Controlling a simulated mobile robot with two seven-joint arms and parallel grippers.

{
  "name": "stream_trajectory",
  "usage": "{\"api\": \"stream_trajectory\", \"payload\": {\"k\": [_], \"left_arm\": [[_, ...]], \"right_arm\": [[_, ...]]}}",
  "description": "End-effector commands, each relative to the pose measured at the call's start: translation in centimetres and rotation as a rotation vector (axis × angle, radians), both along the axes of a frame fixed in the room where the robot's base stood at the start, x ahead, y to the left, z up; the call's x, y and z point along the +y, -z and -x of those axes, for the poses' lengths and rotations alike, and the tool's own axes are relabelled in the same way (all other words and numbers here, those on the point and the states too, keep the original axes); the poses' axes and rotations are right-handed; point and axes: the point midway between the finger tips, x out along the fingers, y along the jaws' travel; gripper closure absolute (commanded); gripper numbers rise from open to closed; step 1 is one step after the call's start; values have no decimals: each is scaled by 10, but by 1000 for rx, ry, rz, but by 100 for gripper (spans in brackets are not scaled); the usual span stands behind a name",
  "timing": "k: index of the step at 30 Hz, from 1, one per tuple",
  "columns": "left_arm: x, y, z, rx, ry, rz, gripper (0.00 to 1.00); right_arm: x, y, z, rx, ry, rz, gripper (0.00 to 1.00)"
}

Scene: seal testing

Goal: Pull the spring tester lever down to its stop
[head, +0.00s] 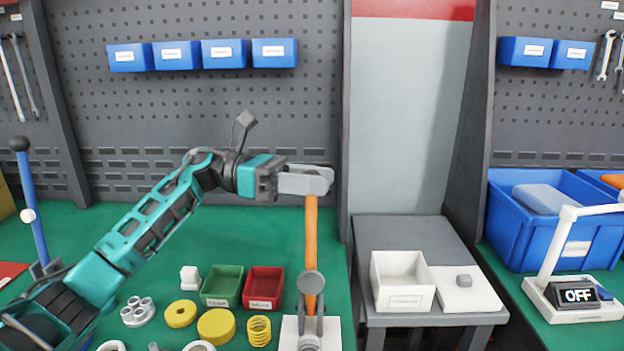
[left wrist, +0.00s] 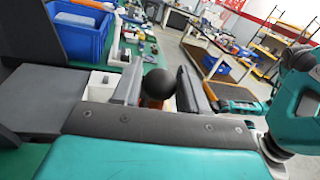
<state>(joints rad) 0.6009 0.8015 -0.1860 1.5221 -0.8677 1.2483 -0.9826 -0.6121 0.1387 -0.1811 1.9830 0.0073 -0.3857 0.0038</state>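An orange lever (head: 311,235) stands upright on the spring tester's white base (head: 334,338), at the bottom centre of the head view. A grey disc (head: 311,283) sits in front of its lower part. My left gripper (head: 312,182) is level at the lever's top and hides its end in the head view. In the left wrist view the lever's black ball knob (left wrist: 159,83) sits between my two left fingers, with a bit of orange below it. The fingers lie very close to the knob on both sides; I cannot tell whether they press on it.
A green bin (head: 222,286), a red bin (head: 263,288), yellow rings (head: 216,326) and a yellow spring (head: 259,330) lie left of the tester. A blue lever (head: 35,215) stands far left. A white box (head: 402,280) is on the grey stand at right. Space above the bench is clear.

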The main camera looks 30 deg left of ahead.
Motion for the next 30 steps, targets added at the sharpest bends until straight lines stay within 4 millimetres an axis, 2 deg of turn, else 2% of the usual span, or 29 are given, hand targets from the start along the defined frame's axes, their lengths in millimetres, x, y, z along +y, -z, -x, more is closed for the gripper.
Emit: {"api": "stream_trajectory", "payload": {"k": [2, 13, 23, 30], "left_arm": [[0, 0, 0, 0, 0, 0, 65], [0, 0, 0, 0, 0, 0, 100], [0, 0, 0, -2, 0, -3, 100], [-11, 1, 1, -50, 1, -25, 100]], "right_arm": [[0, -1, 0, -1, 0, 0, 100], [-1, -1, 0, -2, -2, 3, 100], [-2, 0, 1, -1, -6, 8, 100], [-1, 8, 0, 1, -7, 4, 100]]}}
